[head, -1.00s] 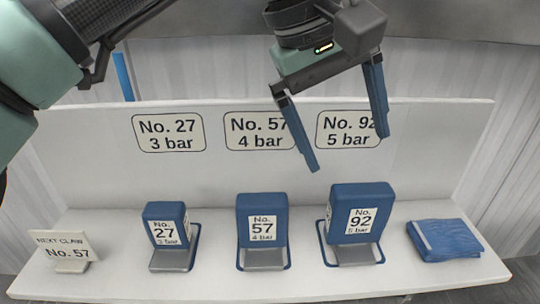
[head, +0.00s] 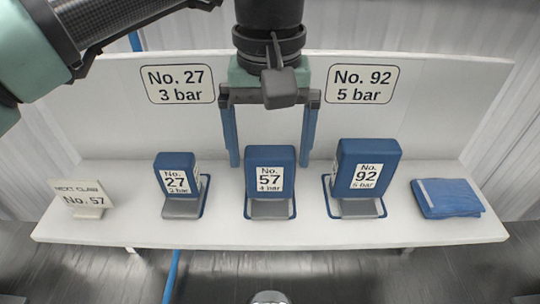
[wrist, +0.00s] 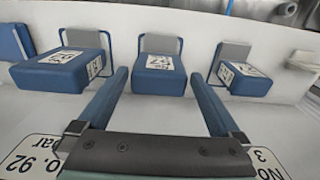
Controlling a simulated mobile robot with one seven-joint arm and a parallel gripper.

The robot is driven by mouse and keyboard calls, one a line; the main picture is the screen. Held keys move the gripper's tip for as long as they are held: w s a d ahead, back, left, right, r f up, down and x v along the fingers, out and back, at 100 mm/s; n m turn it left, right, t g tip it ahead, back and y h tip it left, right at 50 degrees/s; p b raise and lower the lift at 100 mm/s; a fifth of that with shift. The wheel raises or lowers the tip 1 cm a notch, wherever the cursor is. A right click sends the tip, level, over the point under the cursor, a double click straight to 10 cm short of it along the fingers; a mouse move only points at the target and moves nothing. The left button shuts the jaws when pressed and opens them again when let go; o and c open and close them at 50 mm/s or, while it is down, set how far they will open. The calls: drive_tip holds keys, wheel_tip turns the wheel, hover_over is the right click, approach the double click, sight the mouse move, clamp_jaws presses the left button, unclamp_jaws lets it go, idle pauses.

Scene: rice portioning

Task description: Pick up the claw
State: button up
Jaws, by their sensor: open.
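The claws are blue blocks with white number labels, standing in a row on a white shelf, each at a grey plate with a blue outline. The No. 57 claw (head: 270,165) is in the middle, No. 27 (head: 175,172) to its left, No. 92 (head: 368,165) to its right. A small sign (head: 82,198) reads "NEXT CLAW No. 57". My gripper (head: 270,163) is open and empty, with its long blue fingers pointing down behind the No. 57 claw. In the wrist view the middle claw (wrist: 160,72) lies ahead between the fingers (wrist: 158,72), apart from them.
A folded blue cloth (head: 447,198) lies at the shelf's right end. A white back panel (head: 450,110) carries plates for No. 27 (head: 178,84) and No. 92 (head: 360,84); my arm hides the middle one. The neighbouring claws leave narrow gaps beside No. 57.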

sight(270, 170)
wheel_tip(270, 170, down, 4)
drive_tip(key=shift+w+r, duration=0.1)
drive_tip(key=shift+r, duration=0.15)
drive_tip(key=shift+c, duration=0.2)
drive_tip(key=shift+d+r, duration=0.1)
clamp_jaws()
